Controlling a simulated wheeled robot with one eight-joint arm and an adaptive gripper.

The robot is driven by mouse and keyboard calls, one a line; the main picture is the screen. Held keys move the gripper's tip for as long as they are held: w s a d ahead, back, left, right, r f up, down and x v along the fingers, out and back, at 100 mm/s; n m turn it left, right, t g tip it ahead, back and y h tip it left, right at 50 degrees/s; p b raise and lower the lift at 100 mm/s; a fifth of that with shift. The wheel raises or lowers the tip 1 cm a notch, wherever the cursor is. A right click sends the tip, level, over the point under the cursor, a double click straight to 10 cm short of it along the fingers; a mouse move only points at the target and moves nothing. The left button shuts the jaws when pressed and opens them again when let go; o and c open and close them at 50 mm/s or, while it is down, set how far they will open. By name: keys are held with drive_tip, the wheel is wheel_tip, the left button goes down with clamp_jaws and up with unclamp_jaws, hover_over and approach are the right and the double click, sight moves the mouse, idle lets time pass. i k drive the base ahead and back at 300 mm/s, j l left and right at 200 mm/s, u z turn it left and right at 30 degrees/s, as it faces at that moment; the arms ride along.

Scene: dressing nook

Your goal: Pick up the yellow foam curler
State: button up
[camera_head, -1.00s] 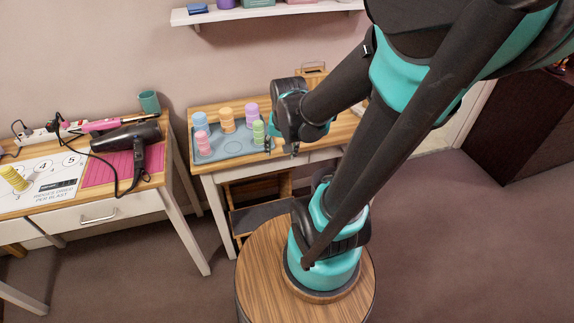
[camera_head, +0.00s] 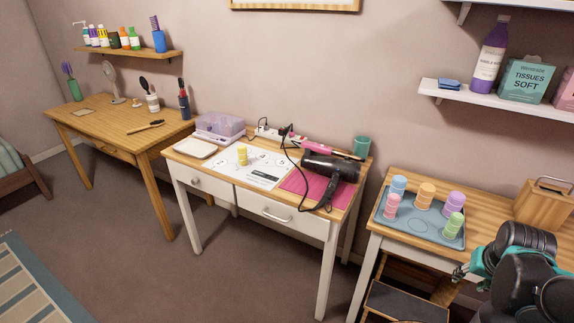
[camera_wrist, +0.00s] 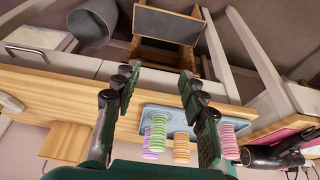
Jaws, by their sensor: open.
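The yellow foam curler (camera_head: 243,154) stands upright on the white printed sheet (camera_head: 230,168) on the middle table in the head view. I do not see it in the wrist view. My gripper (camera_wrist: 158,78) is open with nothing between its fingers in the wrist view. In the head view it is at the lower right, beside the right-hand table with the blue-grey tray, well away from the yellow curler. My arm hides part of that table.
Several other curlers stand on the blue-grey tray (camera_head: 418,229). Near the yellow curler are a purple-lidded box (camera_head: 218,127), a white dish (camera_head: 195,148), and a black hair dryer (camera_head: 330,168) with its cord on a pink mat (camera_head: 312,188). Floor before the middle table is clear.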

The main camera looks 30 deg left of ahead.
sight(242, 152)
drive_tip(key=u, duration=1.65)
